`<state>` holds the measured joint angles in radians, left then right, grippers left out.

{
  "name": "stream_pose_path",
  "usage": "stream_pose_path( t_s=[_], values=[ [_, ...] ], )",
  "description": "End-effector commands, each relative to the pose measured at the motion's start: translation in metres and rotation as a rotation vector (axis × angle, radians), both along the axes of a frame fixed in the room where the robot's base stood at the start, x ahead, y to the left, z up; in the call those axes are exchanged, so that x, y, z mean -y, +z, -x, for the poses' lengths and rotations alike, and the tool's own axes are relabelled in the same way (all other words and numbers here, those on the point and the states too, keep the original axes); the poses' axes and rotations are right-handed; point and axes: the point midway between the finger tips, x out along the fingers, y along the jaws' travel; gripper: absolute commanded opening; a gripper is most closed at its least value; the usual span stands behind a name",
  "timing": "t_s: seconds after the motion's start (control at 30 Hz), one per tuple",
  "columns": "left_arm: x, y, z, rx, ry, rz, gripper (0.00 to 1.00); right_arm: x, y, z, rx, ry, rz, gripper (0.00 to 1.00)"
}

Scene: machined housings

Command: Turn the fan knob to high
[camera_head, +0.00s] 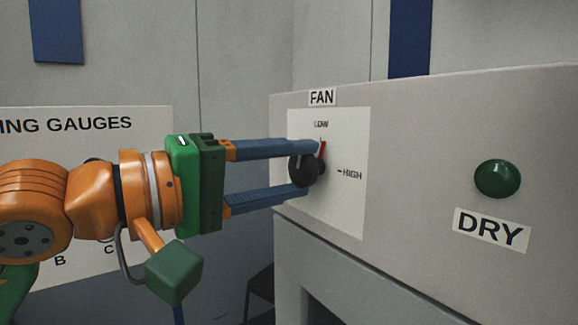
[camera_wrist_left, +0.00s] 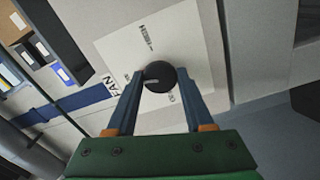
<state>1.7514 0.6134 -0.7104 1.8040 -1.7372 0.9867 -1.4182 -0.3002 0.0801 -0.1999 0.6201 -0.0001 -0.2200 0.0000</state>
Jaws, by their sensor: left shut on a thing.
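The black fan knob (camera_head: 306,168) sits on a white plate (camera_head: 350,140) on the front of a grey housing. The plate carries a LOW mark above the knob and a HIGH mark to its right. A red pointer (camera_head: 322,150) at the knob points up, close to LOW. My left gripper (camera_head: 308,168) is shut on the knob, with one blue finger above and one below. The knob also shows between the fingers in the left wrist view (camera_wrist_left: 160,78). The fingers hide part of the knob. My right gripper is not in view.
A green button (camera_head: 497,179) above a DRY label (camera_head: 492,230) is on the same housing, to the right. A FAN label (camera_head: 322,97) is above the plate. A gauge board (camera_head: 90,140) stands behind my left arm at the left.

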Motion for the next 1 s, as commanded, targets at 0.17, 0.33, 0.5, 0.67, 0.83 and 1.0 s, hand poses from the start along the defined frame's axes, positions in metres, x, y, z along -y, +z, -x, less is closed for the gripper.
stream_pose_path(
  t_s=[0.17,0.33,0.5,0.67,0.83,1.0],
  values=[
    [0.000,0.001,0.000,0.132,0.000,-0.096,0.00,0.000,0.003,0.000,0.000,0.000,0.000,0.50],
    [0.000,0.001,0.000,0.264,0.001,-0.190,0.00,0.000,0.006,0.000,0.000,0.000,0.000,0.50],
    [0.000,0.001,0.000,0.393,0.001,-0.285,0.00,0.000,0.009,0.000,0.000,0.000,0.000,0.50],
    [0.000,0.001,0.000,0.517,0.001,-0.375,0.00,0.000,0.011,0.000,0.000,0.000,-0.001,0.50],
    [0.000,0.001,0.000,0.647,0.001,-0.469,0.00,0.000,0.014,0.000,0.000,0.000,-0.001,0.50],
    [0.000,0.001,0.000,0.770,0.002,-0.560,0.00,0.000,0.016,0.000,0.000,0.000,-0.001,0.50]
  ],
)
